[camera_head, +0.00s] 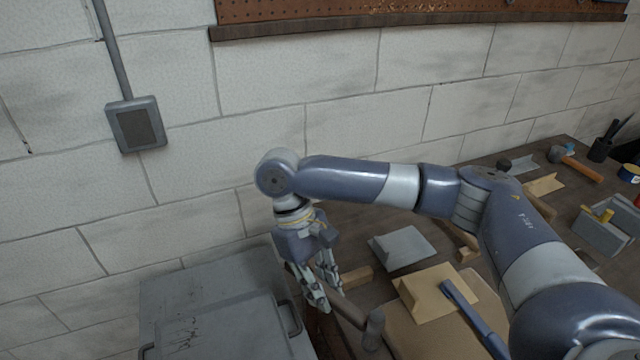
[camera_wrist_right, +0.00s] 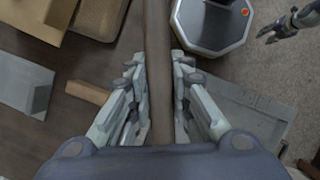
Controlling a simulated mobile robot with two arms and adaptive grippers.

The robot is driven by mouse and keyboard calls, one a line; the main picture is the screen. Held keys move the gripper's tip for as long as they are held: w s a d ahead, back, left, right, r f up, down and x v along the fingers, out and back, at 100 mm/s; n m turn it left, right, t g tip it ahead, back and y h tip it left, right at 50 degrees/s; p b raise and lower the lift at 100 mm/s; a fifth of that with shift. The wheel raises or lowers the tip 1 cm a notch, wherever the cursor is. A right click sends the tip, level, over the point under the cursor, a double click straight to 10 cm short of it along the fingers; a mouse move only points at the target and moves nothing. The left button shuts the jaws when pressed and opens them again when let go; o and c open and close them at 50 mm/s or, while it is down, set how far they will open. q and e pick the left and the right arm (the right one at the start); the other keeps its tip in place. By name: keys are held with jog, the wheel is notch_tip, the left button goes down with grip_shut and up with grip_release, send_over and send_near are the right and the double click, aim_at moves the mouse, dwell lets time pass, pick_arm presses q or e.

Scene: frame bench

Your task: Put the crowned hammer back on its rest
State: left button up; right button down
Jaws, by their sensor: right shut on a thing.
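My right gripper (camera_head: 328,300) is shut on the brown wooden handle (camera_head: 346,309) of a hammer, at the bench's left end beside the grey cabinet. The hammer's dark head (camera_head: 374,330) points to the lower right. In the right wrist view the handle (camera_wrist_right: 158,60) runs between the fingers (camera_wrist_right: 160,100); the head is out of that view. I cannot tell which piece is the rest; a tan wooden piece (camera_head: 422,294) stands right of the hammer. My left gripper (camera_wrist_right: 272,32) shows small at the wrist view's top right; its opening is unclear.
A grey metal cabinet (camera_head: 215,325) stands left of the bench. A grey plate (camera_head: 403,246) and wooden block (camera_head: 356,277) lie near my gripper. Another hammer (camera_head: 580,168) lies far right. The wall is close behind.

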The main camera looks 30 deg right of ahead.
jog(key=w+d+n+t+h+p, duration=0.3)
jog(key=w+n+t+p, duration=0.2)
jog(key=w+n, duration=0.95)
pick_arm(q)
notch_tip(320, 180, up, 10)
jog(key=p, duration=0.4)
jog(key=shift+s+d, duration=0.2)
jog(key=shift+s, duration=0.25)
pick_arm(e)
jog(key=w+d+r+n+t+y, duration=0.1)
jog(key=w+d+n+t+y, duration=0.3)
jog(key=n, duration=1.2)
jog(key=shift+w+d+r+n+y, duration=0.15)
jog(key=shift+w+d+n+y, duration=0.2)
jog(key=shift+w+d, duration=2.35)
jog(key=shift+s+d, duration=0.25)
jog(key=shift+d, duration=0.05)
pick_arm(q)
jog(key=shift+r+p, duration=0.15)
jog(key=shift+p, duration=0.25)
jog(key=shift+f+b, duration=1.35)
jog(key=shift+b, duration=0.05)
pick_arm(e)
jog(key=shift+s+f, duration=0.1)
jog(key=shift+f, duration=3.35)
